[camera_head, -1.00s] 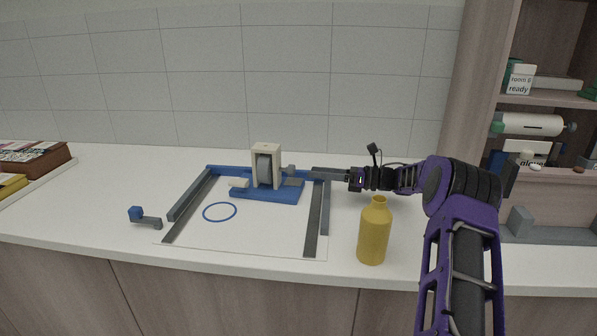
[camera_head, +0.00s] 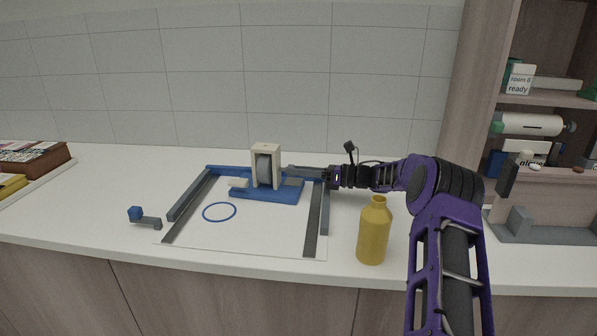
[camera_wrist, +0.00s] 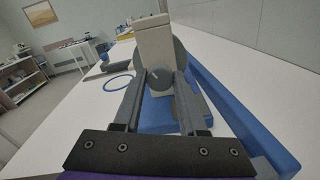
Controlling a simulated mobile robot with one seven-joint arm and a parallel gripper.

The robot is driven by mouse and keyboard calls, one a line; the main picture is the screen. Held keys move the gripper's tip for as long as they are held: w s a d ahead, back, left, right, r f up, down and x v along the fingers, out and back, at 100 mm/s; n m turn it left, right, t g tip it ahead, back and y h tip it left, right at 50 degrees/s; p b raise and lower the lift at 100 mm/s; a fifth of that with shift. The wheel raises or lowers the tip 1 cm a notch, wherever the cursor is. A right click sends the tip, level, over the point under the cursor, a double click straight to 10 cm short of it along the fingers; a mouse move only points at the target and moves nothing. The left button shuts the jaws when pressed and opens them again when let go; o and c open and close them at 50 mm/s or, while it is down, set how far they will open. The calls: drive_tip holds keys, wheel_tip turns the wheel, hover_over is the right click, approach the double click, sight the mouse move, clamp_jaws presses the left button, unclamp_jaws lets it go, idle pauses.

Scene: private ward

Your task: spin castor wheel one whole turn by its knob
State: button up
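The castor wheel (camera_head: 263,168) is a grey disc held upright in a cream fork (camera_head: 267,149) on a blue base (camera_head: 270,194). In the wrist view the fork (camera_wrist: 154,45) stands ahead, with the wheel (camera_wrist: 179,58) partly behind my fingers. My gripper (camera_head: 291,170) reaches in from the right, level with the wheel. In the wrist view my gripper (camera_wrist: 161,78) shows two grey fingers apart, their tips close to the wheel face. A grey rounded part, possibly the knob, lies between the tips; whether they touch it is unclear.
A yellow bottle (camera_head: 374,231) stands in front of my arm. Grey rails (camera_head: 313,220) flank the white work area, which holds a blue ring (camera_head: 219,212). A small blue-and-grey piece (camera_head: 145,217) lies at left. A tiled wall is behind.

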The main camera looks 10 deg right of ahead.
clamp_jaws()
drive_tip(key=shift+m, duration=0.4)
drive_tip(key=m, duration=0.4)
drive_tip(key=shift+m+b, duration=0.35)
drive_tip(key=shift+m, duration=0.05)
drive_tip(key=m, duration=0.5)
drive_tip(key=m+p, duration=0.2)
drive_tip(key=m, duration=0.4)
drive_tip(key=shift+m, duration=0.4)
drive_tip(key=m+p, duration=0.2)
drive_tip(key=m, duration=0.3)
drive_tip(key=shift+f+m, duration=0.1)
drive_tip(key=shift+m, duration=0.3)
drive_tip(key=shift+m+p, duration=0.3)
